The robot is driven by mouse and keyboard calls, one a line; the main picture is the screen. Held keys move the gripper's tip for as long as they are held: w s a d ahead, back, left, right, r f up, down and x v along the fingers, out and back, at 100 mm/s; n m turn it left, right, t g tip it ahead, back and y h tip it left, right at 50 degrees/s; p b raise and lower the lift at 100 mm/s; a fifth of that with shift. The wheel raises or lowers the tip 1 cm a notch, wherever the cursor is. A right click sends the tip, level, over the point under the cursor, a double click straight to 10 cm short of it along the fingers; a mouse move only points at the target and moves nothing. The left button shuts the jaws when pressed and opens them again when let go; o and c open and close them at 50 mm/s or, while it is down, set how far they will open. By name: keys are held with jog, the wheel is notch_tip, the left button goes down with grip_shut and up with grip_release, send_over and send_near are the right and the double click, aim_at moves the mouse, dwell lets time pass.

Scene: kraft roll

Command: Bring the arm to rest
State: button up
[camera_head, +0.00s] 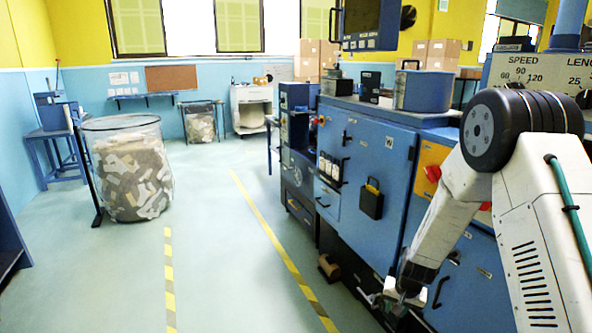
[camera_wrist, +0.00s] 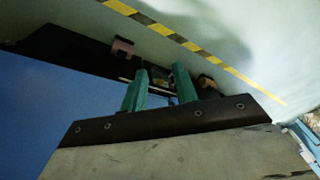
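My white arm (camera_head: 545,210) comes in from the right side of the head view and bends down at a black joint. My gripper (camera_head: 392,296) hangs low beside the front of the blue machine (camera_head: 365,155), and its fingers are small and partly blurred there. In the wrist view, the two green fingers of my gripper (camera_wrist: 158,80) stand apart. I see nothing clamped between them; the dark detail in the gap appears to lie behind.
A brown roll (camera_head: 328,267) lies on the floor by the machine's base. Yellow-black floor tape (camera_head: 275,235) runs alongside the machine. A clear bin of paper scraps (camera_head: 130,175) stands at the left. The floor between the tape lines is clear.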

jog(key=s+a+r+n, duration=0.1)
jog(key=s+r+n, duration=0.1)
jog(key=s+r, duration=1.6)
jog(key=s+a+r+n+g, duration=0.1)
jog(key=s+a+r+n, duration=0.1)
jog(key=s+r, duration=1.6)
jog(key=shift+s+r, duration=0.4)
jog(key=shift+r, duration=0.15)
